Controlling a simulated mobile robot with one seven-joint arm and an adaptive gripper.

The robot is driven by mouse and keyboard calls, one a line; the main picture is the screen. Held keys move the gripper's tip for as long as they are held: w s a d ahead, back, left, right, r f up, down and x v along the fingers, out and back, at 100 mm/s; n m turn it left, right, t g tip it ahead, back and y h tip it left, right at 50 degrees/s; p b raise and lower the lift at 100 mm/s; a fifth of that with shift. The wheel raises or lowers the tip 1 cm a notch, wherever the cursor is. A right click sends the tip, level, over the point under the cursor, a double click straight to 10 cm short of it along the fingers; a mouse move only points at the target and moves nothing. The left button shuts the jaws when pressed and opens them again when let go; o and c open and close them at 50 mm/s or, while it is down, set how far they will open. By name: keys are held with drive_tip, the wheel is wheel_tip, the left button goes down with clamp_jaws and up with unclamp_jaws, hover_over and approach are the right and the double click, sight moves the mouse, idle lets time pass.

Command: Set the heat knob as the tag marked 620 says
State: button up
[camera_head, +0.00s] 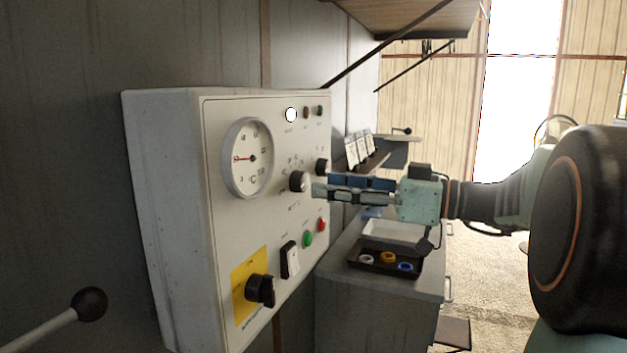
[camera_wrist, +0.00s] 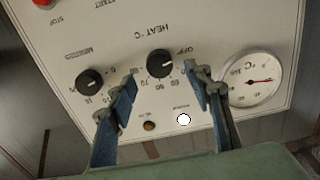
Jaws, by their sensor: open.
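The heat knob (camera_head: 299,181) is a round black knob on the front of the white control panel (camera_head: 225,130). In the wrist view, where the lettering is upside down, the heat knob (camera_wrist: 160,63) sits under the words HEAT °C, with OFF and numbers around it. Its pale pointer mark seems to lie toward OFF. My gripper (camera_head: 318,190) is level with the knob, and in the wrist view my gripper (camera_wrist: 162,76) is open with one finger to each side of it, apart from it. Several white tags (camera_head: 358,148) stand on a shelf; their print is too small to read.
A timer-side knob (camera_wrist: 89,80) sits close to one finger, and the dial gauge (camera_wrist: 254,79) is close to the other. Lower are green (camera_head: 308,239) and red buttons and a black rotary switch (camera_head: 260,290). A dark tray (camera_head: 370,268) with coloured rings lies on the counter.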

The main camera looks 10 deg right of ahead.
sight(305, 182)
drive_tip(key=shift+x, duration=2.15)
drive_tip(key=shift+c, duration=0.2)
drive_tip(key=c, duration=1.1)
